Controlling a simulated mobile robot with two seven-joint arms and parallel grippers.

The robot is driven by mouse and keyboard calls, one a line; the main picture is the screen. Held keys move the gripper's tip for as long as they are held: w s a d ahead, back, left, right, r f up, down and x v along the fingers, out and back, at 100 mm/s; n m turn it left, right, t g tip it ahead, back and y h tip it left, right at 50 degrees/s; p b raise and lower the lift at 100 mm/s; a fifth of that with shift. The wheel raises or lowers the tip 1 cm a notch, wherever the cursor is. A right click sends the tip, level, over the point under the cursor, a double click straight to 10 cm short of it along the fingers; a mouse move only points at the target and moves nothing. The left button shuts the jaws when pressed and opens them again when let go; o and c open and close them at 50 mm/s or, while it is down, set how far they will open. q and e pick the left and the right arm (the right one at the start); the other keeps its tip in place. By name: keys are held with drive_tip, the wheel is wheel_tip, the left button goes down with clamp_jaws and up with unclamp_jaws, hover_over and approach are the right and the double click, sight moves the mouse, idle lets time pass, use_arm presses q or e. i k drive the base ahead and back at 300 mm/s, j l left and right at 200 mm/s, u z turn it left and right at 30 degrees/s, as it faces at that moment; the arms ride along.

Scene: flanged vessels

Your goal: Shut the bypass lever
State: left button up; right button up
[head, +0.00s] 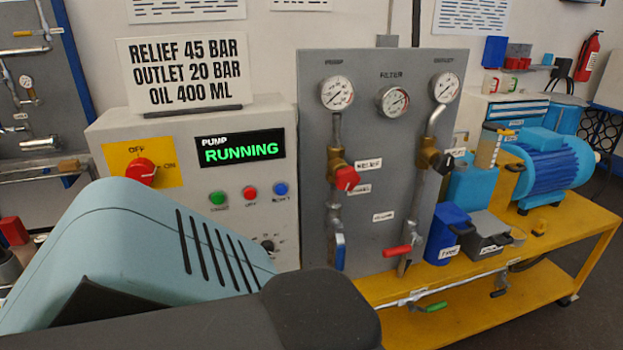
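Three lever handles show in the head view, and I cannot read which is labelled bypass. A blue lever (340,252) hangs upright at the bottom of the panel's left pipe. A red lever (397,251) lies nearly level, pointing left, on the right pipe. A green lever (436,307) lies nearly level at a low pipe under the bench top. A red relief knob (347,178) sits above the blue lever. Neither gripper's fingers show. A large teal and black body, apparently part of my arm, fills the lower left and hides what is behind it.
A grey panel (375,130) carries several gauges. The control box at left has a red rotary switch (140,171) and a display (243,148) reading "PUMP RUNNING". A yellow bench (570,238) holds a blue motor (548,165) and containers. Floor at right is clear.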

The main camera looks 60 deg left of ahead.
sight(341, 249)
drive_tip(key=u, duration=1.8)
